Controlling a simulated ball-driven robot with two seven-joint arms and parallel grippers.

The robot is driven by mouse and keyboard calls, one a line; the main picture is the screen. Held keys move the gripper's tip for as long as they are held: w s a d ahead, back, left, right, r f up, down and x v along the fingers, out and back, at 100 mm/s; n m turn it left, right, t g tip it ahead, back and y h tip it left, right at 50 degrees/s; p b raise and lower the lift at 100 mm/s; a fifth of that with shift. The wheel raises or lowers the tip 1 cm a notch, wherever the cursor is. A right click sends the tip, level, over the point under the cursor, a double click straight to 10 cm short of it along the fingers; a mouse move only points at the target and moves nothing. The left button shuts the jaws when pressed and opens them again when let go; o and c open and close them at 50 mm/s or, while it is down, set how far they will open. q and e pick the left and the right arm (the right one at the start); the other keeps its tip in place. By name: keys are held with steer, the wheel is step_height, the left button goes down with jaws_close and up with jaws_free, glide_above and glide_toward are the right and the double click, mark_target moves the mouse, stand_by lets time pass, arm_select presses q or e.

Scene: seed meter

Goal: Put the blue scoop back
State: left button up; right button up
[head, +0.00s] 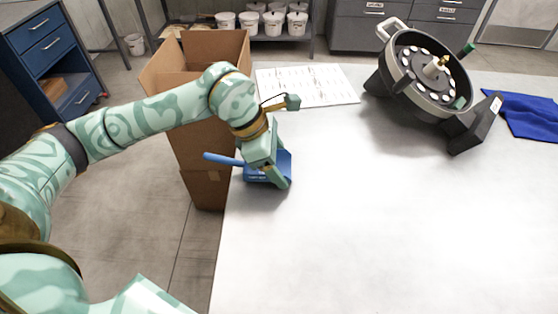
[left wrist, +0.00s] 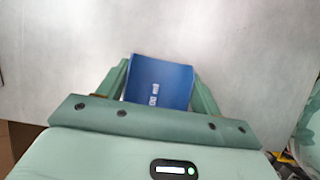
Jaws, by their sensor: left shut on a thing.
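The blue scoop (head: 282,160) is at the left edge of the white table, its handle pointing left past the edge. My left gripper (head: 272,178) is shut on it from above, fingers pointing down. The left wrist view shows the scoop (left wrist: 160,82) between the two fingers of the left gripper (left wrist: 160,90). Whether the scoop touches the tabletop or hangs just above it, I cannot tell. The fingers and wrist hide part of it. My right gripper is not in view.
An open cardboard box (head: 205,150) stands against the table's left side. A white printed sheet (head: 308,85) lies behind the gripper. The dark seed meter (head: 425,75) stands at the back right, beside a blue cloth (head: 525,115). The table's front and middle (head: 400,230) are clear.

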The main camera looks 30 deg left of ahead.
mark_target(255, 172)
arm_select(q)
steer(key=o, duration=1.5)
steer(key=p+v, duration=0.3)
steer(key=v, duration=0.9)
steer(key=shift+r, duration=0.1)
